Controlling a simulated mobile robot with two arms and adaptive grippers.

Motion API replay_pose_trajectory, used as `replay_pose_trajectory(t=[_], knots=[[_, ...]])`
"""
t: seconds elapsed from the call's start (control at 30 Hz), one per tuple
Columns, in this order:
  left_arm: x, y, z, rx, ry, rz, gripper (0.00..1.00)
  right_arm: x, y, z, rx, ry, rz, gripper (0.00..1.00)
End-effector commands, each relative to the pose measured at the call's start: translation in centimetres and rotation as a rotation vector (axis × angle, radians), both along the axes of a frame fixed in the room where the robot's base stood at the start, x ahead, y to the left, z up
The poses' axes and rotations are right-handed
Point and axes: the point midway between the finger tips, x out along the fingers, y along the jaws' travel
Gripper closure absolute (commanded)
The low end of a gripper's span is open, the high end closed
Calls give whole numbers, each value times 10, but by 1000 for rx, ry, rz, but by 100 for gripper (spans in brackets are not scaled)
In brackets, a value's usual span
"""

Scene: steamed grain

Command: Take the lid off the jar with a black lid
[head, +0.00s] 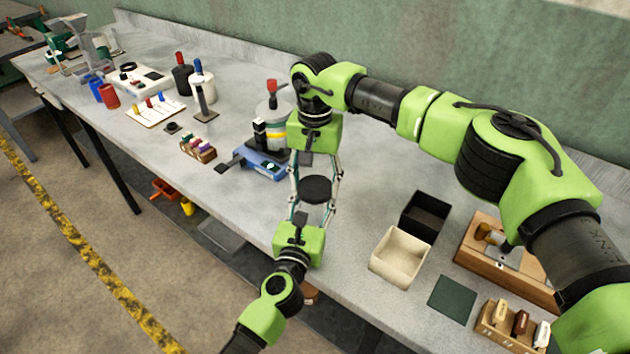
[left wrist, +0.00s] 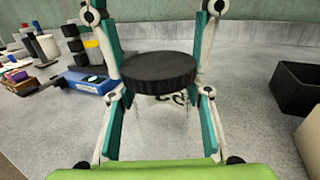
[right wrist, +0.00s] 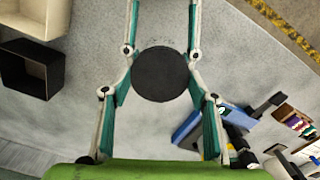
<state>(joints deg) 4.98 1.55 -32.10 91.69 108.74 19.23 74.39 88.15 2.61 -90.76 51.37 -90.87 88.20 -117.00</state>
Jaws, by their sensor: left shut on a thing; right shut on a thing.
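The jar (left wrist: 165,112) is clear, with dark lettering, and stands upright on the bench. Its round black lid (head: 316,189) is over its mouth; it also shows in the left wrist view (left wrist: 160,72) and from above in the right wrist view (right wrist: 161,74). I cannot tell whether the lid is still seated. My left gripper (head: 312,203) comes in from the front edge and is shut on the jar below the lid. My right gripper (head: 319,181) reaches in from the back and is shut on the lid. The two grippers face each other closely. In the head view the lid hides most of the jar.
A blue device (head: 262,164) and a jar with a red-topped knob (head: 272,108) stand behind and left. A black box (head: 425,217) and a cream box (head: 399,258) stand to the right. Clear bench lies between jar and boxes.

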Motion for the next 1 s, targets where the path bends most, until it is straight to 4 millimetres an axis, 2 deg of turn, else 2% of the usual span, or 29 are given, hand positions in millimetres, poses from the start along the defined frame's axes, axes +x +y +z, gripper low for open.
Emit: replay_pose_trajectory(t=[0.27,1.0], knots=[[0,0,0,0,0,0,100,0,0,1,0,-1,-1,72],[0,0,0,0,0,0,100,0,0,22,0,-1,-2,72]])
